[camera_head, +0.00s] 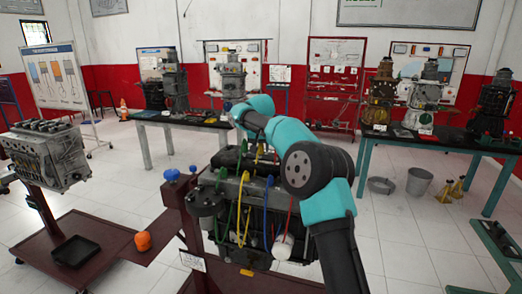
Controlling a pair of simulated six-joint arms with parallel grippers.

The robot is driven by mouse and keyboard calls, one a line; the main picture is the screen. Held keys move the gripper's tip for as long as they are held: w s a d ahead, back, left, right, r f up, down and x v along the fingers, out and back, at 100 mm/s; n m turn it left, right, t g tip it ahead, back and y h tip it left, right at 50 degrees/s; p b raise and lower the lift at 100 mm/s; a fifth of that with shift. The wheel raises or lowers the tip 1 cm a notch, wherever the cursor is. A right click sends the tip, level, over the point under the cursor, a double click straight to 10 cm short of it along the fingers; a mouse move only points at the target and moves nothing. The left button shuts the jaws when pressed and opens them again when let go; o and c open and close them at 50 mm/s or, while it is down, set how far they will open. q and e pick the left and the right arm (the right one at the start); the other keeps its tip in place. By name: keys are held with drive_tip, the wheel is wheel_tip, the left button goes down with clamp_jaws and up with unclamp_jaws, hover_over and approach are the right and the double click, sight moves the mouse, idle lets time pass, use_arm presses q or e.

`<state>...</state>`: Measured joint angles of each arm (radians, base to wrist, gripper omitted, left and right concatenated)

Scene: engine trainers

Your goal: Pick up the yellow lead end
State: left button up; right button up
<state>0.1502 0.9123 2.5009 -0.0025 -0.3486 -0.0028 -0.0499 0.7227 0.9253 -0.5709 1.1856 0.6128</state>
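The yellow lead (241,205) hangs in an arc down the near face of the dark engine (255,240), between a green lead (223,215) and a blue lead (267,212). A red lead (289,215) hangs further right. A short yellow piece (258,152) shows near the engine top; I cannot tell whether it is part of the yellow lead. My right arm reaches in from the lower right and bends over the engine. My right gripper (239,126) is above the engine's top left; its fingers are too small and hidden to read. My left gripper is out of view.
A dark red stand carries the engine, with blue knobs (172,175) at its left. An orange object (142,241) and a black tray (75,250) sit on red surfaces at left. A white cylinder (283,247) is at the engine's lower front. Tables with engines stand behind.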

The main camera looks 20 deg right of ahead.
clamp_jaws()
drive_tip(key=shift+r, duration=0.1)
idle(0.3)
drive_tip(key=shift+s+r, duration=0.1)
drive_tip(key=shift+r, duration=1.6)
drive_tip(key=s+a, duration=0.3)
drive_tip(key=s, duration=0.4)
drive_tip(key=s+a+r, duration=0.1)
drive_tip(key=s+a, duration=0.3)
drive_tip(key=s, duration=0.3)
drive_tip(key=shift+r, duration=0.25)
drive_tip(key=shift+s, duration=0.1)
